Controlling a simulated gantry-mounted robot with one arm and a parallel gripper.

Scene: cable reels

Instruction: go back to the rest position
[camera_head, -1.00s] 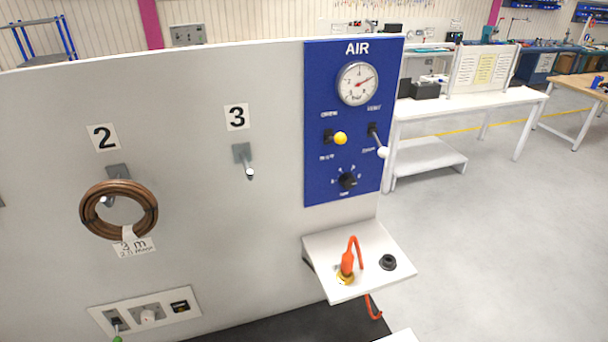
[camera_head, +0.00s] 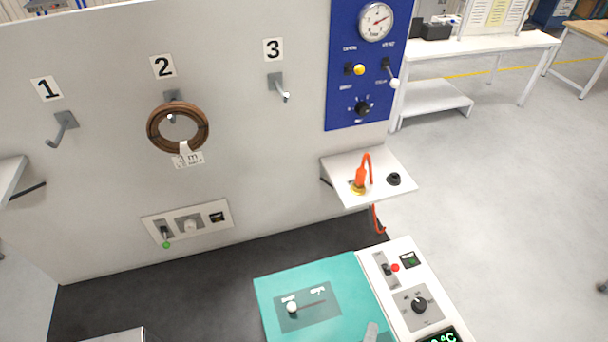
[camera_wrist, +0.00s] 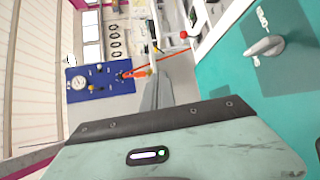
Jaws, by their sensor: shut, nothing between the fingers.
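My gripper (camera_wrist: 153,62) shows in the wrist view, its grey fingers together and holding nothing. Its pale green body fills the bottom of that view. The gripper does not show clearly in the head view. A brown cable coil (camera_head: 152,128) with a white tag (camera_head: 188,157) hangs on the hook under number 2, apart from my gripper. The hook under number 1 (camera_head: 62,128) and the hook under number 3 (camera_head: 280,88) are empty.
A blue AIR panel (camera_head: 345,105) stands right of the hooks, also in the wrist view (camera_wrist: 78,94). Below it, a small shelf (camera_head: 345,193) holds an orange tool (camera_head: 361,177). A teal surface (camera_head: 340,258) and a control box (camera_head: 395,305) stand in front. The dark worktop (camera_head: 200,275) has free room.

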